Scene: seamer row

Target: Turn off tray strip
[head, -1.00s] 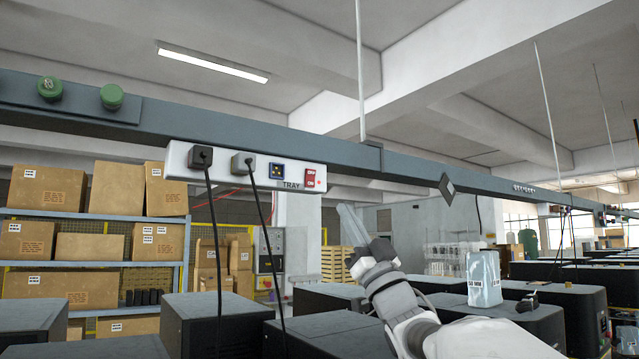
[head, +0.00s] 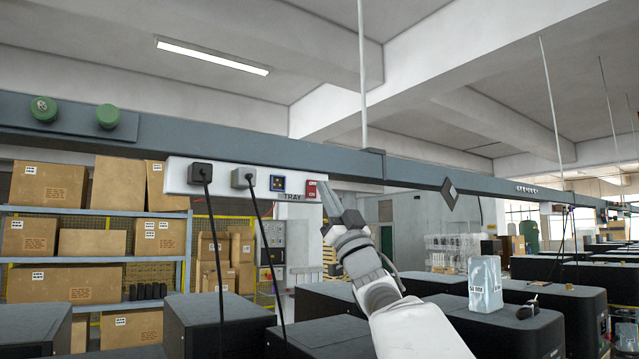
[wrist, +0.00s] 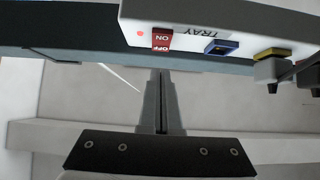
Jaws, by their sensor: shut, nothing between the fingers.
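The tray strip (head: 225,178) is a white power strip labelled TRAY, fixed along the grey overhead rail. Its red OFF/ON switch (head: 312,188) is at the right end; it also shows in the wrist view (wrist: 161,39), with a small lit red lamp (wrist: 140,33) beside it. My gripper (head: 325,188) is shut and empty, its fingertips close to the switch in the head view. In the wrist view the fingertips (wrist: 161,75) point towards the switch, with a visible gap in the picture. I cannot tell the switch's rocker position.
Two plugs, a dark one (head: 200,173) and a grey one (head: 243,178), sit in the strip with cables hanging down. Black machines (head: 215,322) stand below. Green buttons (head: 108,116) are on the rail at left.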

